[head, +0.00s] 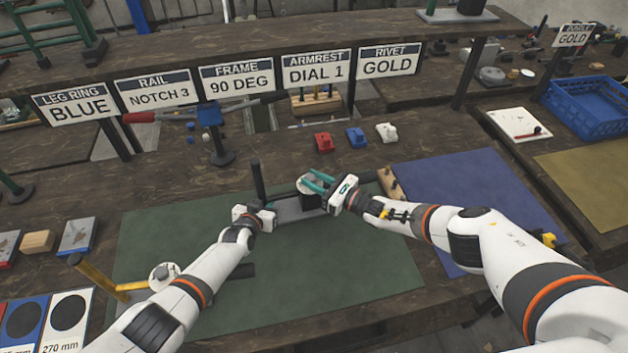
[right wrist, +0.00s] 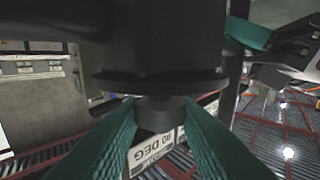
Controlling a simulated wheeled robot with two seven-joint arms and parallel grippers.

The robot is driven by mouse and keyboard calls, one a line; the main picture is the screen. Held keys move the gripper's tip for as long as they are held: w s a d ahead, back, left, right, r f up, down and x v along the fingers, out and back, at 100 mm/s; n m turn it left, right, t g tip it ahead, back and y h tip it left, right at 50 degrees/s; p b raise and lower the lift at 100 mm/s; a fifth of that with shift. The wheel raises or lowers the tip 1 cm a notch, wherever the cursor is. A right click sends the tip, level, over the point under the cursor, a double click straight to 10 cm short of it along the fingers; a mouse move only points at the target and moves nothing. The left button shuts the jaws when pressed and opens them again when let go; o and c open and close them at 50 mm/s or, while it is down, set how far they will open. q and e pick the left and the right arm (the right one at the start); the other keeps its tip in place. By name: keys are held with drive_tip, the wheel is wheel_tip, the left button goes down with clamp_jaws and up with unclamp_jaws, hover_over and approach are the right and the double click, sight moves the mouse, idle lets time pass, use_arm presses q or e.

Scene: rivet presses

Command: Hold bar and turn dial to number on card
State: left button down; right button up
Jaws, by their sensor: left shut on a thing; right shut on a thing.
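The armrest card (head: 316,70) reads "DIAL 1". A grey bar (head: 298,214) lies across the back of the green mat, with a dark upright post (head: 257,178) at its left end. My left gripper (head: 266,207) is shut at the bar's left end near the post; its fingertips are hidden. A pale round dial (head: 305,184) on a dark block stands at the bar's right part. My right gripper (head: 316,182) is at the dial, its teal fingers shut on it. In the right wrist view the fingers pinch a dark round knob (right wrist: 160,105). The dial's numbers are not readable.
Green mat (head: 190,235) and blue mat (head: 470,190) cover the bench. Red (head: 323,142), blue (head: 357,138) and white (head: 387,133) pieces sit behind the bar. A gold post (head: 95,272) stands left of my left arm. A blue crate (head: 590,107) is at the far right.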

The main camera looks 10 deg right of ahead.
drive_tip(key=shift+n+g+y, duration=0.5)
drive_tip(key=shift+g, duration=0.1)
drive_tip(key=o, duration=1)
drive_tip(key=shift+d, duration=0.1)
drive_tip(key=v, duration=1.2)
